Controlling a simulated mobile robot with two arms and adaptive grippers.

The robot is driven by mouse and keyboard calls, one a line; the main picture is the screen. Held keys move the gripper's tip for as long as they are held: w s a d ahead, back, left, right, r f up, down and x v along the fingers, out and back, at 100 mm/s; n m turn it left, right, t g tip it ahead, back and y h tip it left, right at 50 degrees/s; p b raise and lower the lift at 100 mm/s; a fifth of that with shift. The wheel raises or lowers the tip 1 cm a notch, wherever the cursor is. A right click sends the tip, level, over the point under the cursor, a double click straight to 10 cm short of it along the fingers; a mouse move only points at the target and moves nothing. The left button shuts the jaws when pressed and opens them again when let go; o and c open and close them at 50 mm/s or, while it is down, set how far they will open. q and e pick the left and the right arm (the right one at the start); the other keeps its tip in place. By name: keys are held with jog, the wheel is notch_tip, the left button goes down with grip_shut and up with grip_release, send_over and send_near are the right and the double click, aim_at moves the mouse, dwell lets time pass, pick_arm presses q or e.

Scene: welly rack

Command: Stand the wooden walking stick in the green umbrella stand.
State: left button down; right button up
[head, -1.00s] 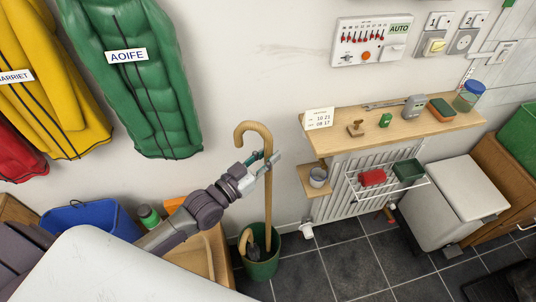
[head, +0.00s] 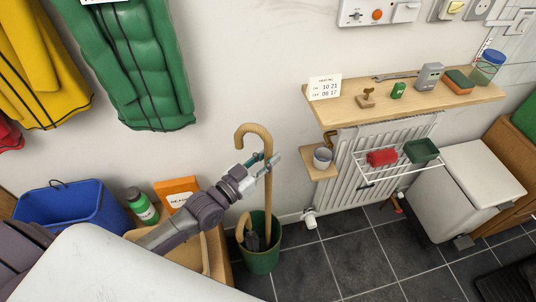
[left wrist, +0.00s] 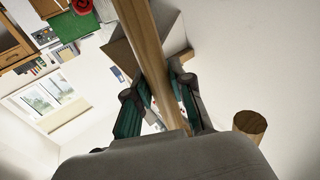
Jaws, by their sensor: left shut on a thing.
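The wooden walking stick (head: 267,188) is upright, with its crook at the top bending left. My left gripper (head: 264,163) is shut on its shaft below the crook. In the left wrist view the shaft (left wrist: 143,40) passes between the fingers of my left gripper (left wrist: 158,100). The green umbrella stand (head: 262,262) is on the floor below. The stick's lower end goes down inside the stand's rim; its tip is hidden, so I cannot tell whether it touches the bottom. My right gripper is not in view.
A wooden shelf (head: 420,105) with small items and a radiator (head: 370,185) with a wire rack are on the wall to the right. A blue tub (head: 75,207) and a green bottle (head: 140,205) stand left. Dark tiled floor (head: 345,262) is free right of the stand.

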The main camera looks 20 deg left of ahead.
pick_arm(q)
jog(key=shift+f+b, duration=1.6)
jog(key=shift+f, duration=0.95)
jog(key=c, duration=0.9)
grip_release()
jog(key=shift+c, duration=0.2)
jog(key=shift+f, duration=0.15)
jog(key=shift+s, duration=0.1)
jog(key=v, duration=1.2)
